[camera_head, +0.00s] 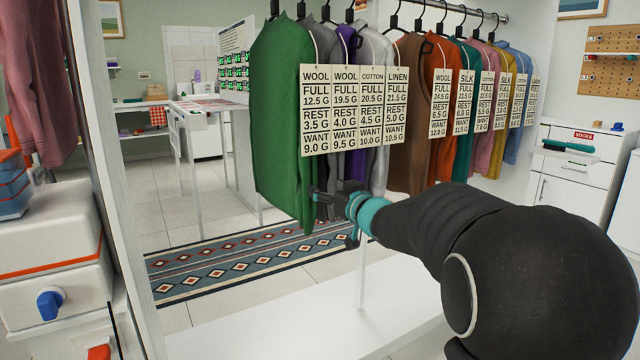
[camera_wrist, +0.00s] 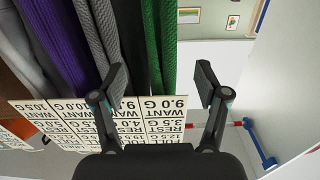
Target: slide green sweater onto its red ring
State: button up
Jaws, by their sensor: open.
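The green sweater (camera_head: 278,120) hangs on a black hanger at the left end of the row, with a card reading WOOL, WANT 9.0 G. In the wrist view the green sweater (camera_wrist: 170,50) shows between my open fingers, beyond the cards. My gripper (camera_head: 335,205) is at the sweater's lower right edge in the head view; contact cannot be told. It also shows in the wrist view (camera_wrist: 160,85), with its fingers spread and nothing clamped. A small red band (camera_wrist: 238,124) shows near a blue bracket; I cannot tell whether it is the red ring.
Grey, purple and other garments (camera_head: 375,70) hang close on the right under the rail (camera_head: 455,8). The cards (camera_head: 355,110) overhang the gripper. A white wardrobe panel (camera_head: 105,120) stands left, and a white shelf (camera_head: 300,325) lies below. Space beneath the sweater is open.

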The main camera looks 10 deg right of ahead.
aim_at(301, 175)
jog(key=x, duration=1.3)
jog(key=shift+w+a+f, duration=0.1)
jog(key=shift+w+a, duration=0.05)
jog(key=shift+a, duration=0.05)
grip_shut()
jog(key=s+a+b, duration=0.4)
jog(key=a, duration=0.7)
jog(key=s+a+b, duration=0.3)
jog(key=a+b, duration=0.2)
jog(key=a, duration=0.7)
jog(key=shift+s+a, duration=0.2)
jog(key=shift+s, duration=0.2)
grip_release()
dwell(0.7)
jog(key=shift+s+d, duration=0.1)
